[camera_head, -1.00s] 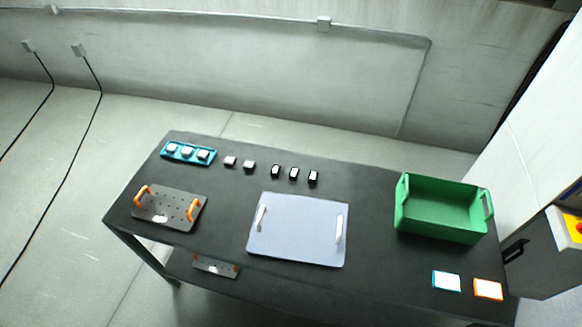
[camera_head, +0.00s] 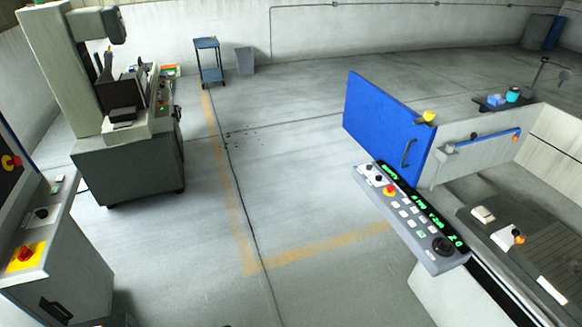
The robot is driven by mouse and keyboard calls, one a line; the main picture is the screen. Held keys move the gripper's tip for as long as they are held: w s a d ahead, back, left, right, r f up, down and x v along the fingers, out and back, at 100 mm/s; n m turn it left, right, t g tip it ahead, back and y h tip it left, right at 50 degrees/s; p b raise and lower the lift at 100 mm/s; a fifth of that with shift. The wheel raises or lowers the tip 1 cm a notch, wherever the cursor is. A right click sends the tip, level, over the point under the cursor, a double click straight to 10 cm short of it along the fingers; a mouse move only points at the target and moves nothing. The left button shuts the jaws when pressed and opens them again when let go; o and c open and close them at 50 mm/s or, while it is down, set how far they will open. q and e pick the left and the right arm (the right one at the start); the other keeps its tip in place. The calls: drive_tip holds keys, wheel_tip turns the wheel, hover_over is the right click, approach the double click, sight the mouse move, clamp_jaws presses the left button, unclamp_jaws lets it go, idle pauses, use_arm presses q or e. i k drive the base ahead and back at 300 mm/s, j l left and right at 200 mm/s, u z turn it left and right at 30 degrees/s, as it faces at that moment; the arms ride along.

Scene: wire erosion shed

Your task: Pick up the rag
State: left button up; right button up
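No rag can be made out with certainty in the head view. A small light-blue item (camera_head: 496,100) sits beside a teal round container (camera_head: 513,95) on a dark shelf (camera_head: 492,107) at the upper right. It is too small to tell whether it is cloth or a box. Neither of my grippers shows in the view.
A machine with a grey cabinet (camera_head: 130,170) stands at left. A machine with an open blue door (camera_head: 385,125) and jutting control panel (camera_head: 410,215) stands at right. A blue cart (camera_head: 207,45) and grey bin (camera_head: 244,61) stand at back.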

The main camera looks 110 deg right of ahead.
sight(483, 216)
drive_tip(key=z, duration=5.2)
drive_tip(key=i, duration=0.15)
drive_tip(key=l+z, duration=0.05)
drive_tip(key=l, duration=0.05)
